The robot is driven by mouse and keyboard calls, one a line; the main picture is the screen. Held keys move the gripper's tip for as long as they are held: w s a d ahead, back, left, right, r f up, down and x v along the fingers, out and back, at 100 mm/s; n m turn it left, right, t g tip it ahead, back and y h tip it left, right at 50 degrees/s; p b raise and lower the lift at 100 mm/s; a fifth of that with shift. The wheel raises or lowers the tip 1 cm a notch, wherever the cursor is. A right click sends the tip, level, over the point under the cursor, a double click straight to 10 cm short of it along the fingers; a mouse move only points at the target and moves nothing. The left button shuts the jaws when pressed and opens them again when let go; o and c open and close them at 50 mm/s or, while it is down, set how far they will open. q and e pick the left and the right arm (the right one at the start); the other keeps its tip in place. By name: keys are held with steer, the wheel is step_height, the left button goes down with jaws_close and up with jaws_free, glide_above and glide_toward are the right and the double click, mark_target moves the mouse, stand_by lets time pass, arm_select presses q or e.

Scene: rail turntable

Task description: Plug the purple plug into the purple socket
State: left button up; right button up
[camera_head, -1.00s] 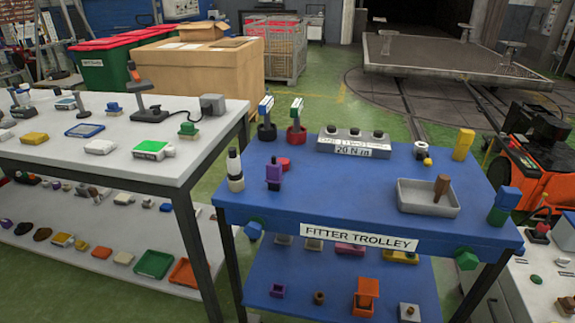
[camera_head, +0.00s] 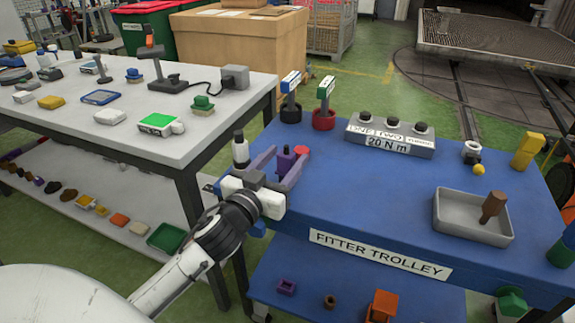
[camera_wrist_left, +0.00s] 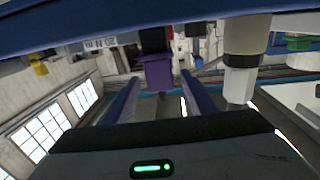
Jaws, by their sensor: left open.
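The purple plug (camera_head: 286,162) stands upright near the left end of the blue trolley top. It also shows in the left wrist view (camera_wrist_left: 158,72), where the picture is turned over. My left gripper (camera_head: 283,160) is open, with one finger on each side of the plug. I see gaps beside the plug in the wrist view, so it is not gripped. The gripper hides the plug's lower part in the head view. A small purple block with a hollow top (camera_head: 287,287), which looks like the purple socket, sits on the trolley's lower shelf. My right gripper is not in view.
A black-and-white bottle-like piece (camera_head: 240,150) stands close to my left gripper. A red disc (camera_head: 302,151) lies just behind the plug. Two tool holders, a grey box (camera_head: 390,135) and a grey tray (camera_head: 472,218) are farther right. The middle of the trolley top is clear.

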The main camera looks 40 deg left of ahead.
arm_select(q)
steer(key=w, duration=0.3)
steer(key=w+a, duration=0.1)
steer(key=w, duration=0.1)
steer(key=shift+w+f, duration=0.15)
steer(key=shift+f, duration=0.05)
steer(key=c, duration=1.2)
